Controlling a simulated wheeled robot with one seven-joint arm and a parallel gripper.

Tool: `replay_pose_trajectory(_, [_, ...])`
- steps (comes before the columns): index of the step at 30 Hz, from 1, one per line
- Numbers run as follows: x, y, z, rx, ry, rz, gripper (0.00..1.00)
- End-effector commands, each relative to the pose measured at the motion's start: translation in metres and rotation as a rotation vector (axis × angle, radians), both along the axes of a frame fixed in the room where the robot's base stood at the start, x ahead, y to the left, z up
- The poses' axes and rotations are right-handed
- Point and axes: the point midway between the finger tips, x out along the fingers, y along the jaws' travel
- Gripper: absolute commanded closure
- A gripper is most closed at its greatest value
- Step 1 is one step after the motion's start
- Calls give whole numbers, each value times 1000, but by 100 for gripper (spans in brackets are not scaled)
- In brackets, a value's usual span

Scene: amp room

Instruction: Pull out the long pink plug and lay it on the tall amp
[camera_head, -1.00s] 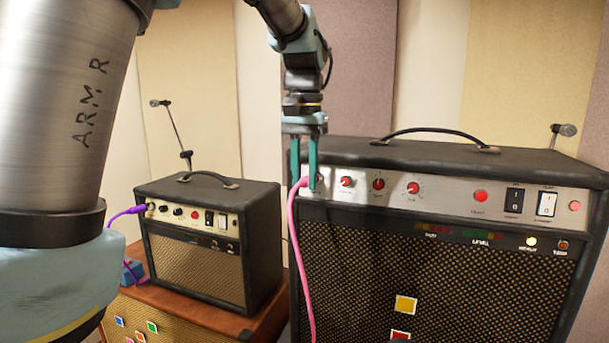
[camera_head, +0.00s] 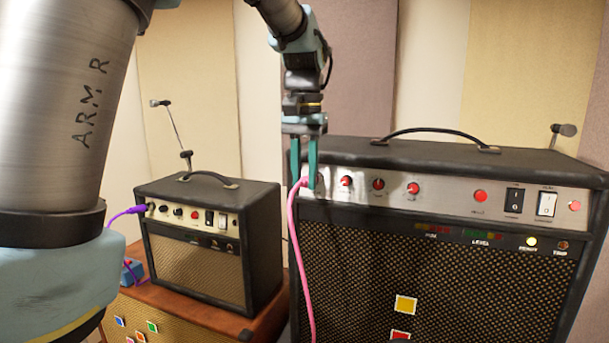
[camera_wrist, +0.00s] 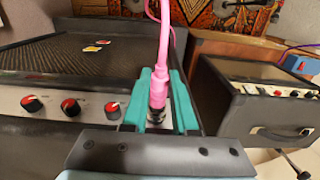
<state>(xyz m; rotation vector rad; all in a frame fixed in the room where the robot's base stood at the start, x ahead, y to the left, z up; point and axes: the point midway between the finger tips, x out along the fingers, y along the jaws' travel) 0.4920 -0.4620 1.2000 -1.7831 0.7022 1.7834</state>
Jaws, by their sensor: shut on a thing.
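The pink plug (camera_wrist: 160,85) with its pink cable (camera_head: 303,260) is at the left end of the large, taller amp's control panel. My gripper (camera_head: 304,178) points down at that spot. Its teal fingers (camera_wrist: 156,108) are shut on the plug, one on each side. A dark and metallic end of the plug shows between the fingers in the wrist view. The fingers hide the socket, so I cannot tell how far the plug sits in it. The tall amp (camera_head: 440,265) stands at right, its black top (camera_head: 455,158) bearing only a carry handle (camera_head: 435,131).
A smaller amp (camera_head: 215,270) stands left on a brown cabinet (camera_head: 190,318), with a purple plug (camera_head: 127,213) at its panel. A blue box (camera_head: 131,272) is beside it. Red knobs (camera_head: 378,184) and switches line the tall amp's panel. Microphones (camera_head: 564,130) stand behind.

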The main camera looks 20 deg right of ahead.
Motion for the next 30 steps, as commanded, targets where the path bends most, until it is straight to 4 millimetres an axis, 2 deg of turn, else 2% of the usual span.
replay_pose_trajectory(13, [-3, 2, 1, 0, 0, 0, 100])
replay_pose_trajectory(30, [-22, 20, 5, -1, 0, -1, 100])
